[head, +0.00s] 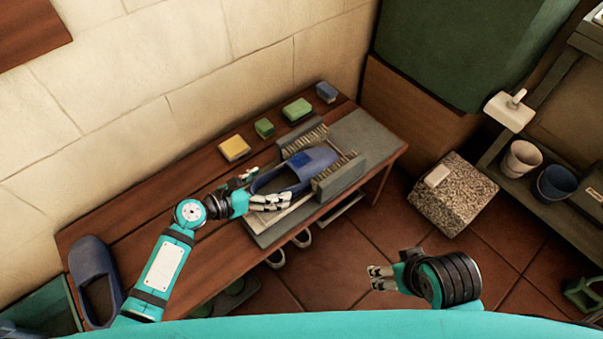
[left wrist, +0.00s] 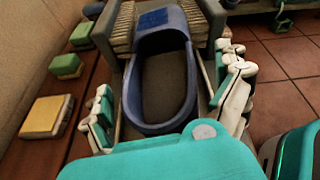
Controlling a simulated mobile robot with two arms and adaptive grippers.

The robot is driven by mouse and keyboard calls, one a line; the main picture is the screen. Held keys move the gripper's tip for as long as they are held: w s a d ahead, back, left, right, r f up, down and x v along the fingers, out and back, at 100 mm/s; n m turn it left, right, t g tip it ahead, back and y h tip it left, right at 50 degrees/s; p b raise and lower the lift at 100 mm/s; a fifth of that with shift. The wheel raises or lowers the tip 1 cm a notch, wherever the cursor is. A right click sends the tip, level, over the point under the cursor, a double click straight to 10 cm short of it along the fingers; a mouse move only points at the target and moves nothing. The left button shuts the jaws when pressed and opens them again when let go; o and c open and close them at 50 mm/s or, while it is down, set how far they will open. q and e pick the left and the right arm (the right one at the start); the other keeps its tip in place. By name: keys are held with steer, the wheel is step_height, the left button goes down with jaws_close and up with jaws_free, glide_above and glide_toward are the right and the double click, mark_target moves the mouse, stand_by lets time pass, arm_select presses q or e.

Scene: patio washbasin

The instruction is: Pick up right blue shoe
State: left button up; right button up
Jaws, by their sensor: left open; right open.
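One blue shoe (head: 308,166) lies on a grey brush stand (head: 353,178), its toe between two upright brush blocks. A second blue shoe (head: 93,272) lies at the left end of the wooden bench. My left gripper (head: 258,188) is open at the heel of the shoe on the stand, with fingers on either side of it. The left wrist view shows this shoe (left wrist: 160,85) between the open fingers, with a gap on each side. My right gripper (head: 381,278) is open and empty over the tiled floor, right of the bench.
A yellow sponge (head: 234,148), green sponges (head: 297,109) and a blue block (head: 326,92) line the back of the wooden bench (head: 150,225). Pale footwear (head: 302,238) shows under it. A stone block (head: 453,195) and pots (head: 521,158) stand right. Tiled floor between is clear.

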arm_select(q)
steer(key=c, duration=1.5)
steer(key=shift+r, duration=0.1)
